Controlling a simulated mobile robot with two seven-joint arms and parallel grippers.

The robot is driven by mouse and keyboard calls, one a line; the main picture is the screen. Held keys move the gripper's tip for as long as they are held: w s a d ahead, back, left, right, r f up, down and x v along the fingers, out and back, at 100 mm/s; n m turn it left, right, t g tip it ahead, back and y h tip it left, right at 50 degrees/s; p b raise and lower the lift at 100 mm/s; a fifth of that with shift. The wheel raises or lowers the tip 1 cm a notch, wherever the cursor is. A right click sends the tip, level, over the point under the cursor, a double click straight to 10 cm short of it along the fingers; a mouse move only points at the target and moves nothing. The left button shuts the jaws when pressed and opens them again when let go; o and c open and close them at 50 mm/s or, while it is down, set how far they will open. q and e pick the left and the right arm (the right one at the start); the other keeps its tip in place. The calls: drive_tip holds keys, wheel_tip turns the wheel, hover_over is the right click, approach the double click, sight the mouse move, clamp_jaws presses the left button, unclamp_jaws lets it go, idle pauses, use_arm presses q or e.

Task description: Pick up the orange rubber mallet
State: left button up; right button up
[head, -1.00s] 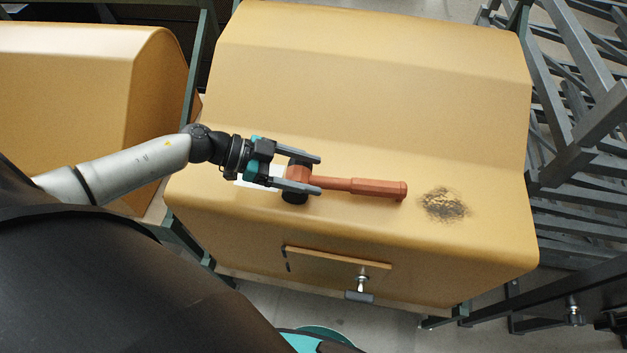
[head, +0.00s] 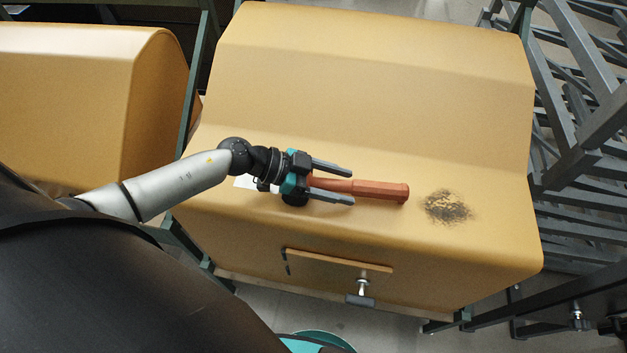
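The orange rubber mallet (head: 378,190) lies on the ledge of the yellow housing (head: 490,170), its handle pointing right. My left gripper (head: 351,184) is open above the mallet, with one finger on the far side of the handle and one on the near side, as seen from above. Whether the fingers are at the handle's height, I cannot tell. The gripper body hides most of the mallet's head; a dark part of it shows below the gripper. My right gripper is not in view.
A dark scuffed patch (head: 446,206) marks the ledge right of the handle. A small panel with a T-handle (head: 360,294) is on the housing's front face. Grey metal framework (head: 580,150) stands at the right. Another yellow housing (head: 70,100) is at the left.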

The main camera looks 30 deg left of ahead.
sight(340, 184)
use_arm(q)
clamp_jaws()
idle(0.3)
drive_tip(key=shift+r, duration=0.1)
wheel_tip(340, 184, up, 20)
drive_tip(key=p, duration=0.7)
drive_tip(key=shift+p, duration=0.35)
drive_tip(key=shift+c, duration=2)
unclamp_jaws()
clamp_jaws()
